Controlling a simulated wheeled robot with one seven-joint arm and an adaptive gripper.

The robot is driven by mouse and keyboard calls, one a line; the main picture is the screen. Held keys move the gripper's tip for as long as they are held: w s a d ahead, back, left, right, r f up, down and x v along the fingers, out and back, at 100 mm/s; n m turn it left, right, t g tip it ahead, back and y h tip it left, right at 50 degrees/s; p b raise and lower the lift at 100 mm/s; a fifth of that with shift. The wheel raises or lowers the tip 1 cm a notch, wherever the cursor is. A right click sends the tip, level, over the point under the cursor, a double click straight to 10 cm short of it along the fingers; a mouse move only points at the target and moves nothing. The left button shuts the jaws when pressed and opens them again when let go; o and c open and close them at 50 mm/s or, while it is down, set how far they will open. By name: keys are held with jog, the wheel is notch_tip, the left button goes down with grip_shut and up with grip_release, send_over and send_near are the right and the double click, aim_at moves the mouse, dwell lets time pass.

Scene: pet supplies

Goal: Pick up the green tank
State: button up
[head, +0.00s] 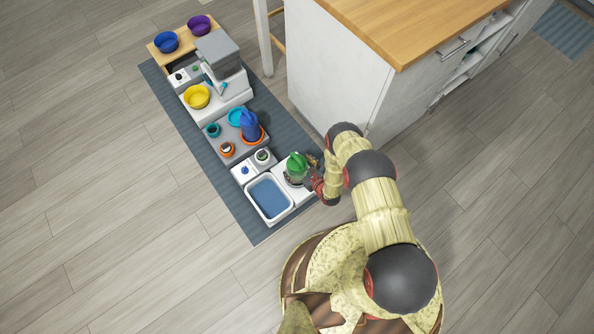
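The green tank (297,164) stands on a white block near the right end of the row of pet items. It looks upright, with a dark round part around its lower end. My gripper (311,177) is right beside the tank on its right side, at about the same height in the picture. The fingers are small and dark here and overlap the tank's edge. I cannot tell whether they touch it or how far apart they are. Part of the tank's lower right side is hidden by the gripper.
A blue-filled white tray (253,199) lies just left of the tank. A blue tank in an orange dish (263,137) stands behind it. A yellow bowl (197,96) and a grey box (218,52) are farther back. A white cabinet (335,75) stands close on the right. The floor left is clear.

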jog(key=b+x, duration=0.1)
jog(key=x, duration=0.2)
jog(key=shift+w+a, duration=0.35)
jog(key=shift+c, duration=1.3)
jog(key=c, duration=2)
jog(key=shift+w+r, duration=0.1)
jog(key=shift+c, duration=0.3)
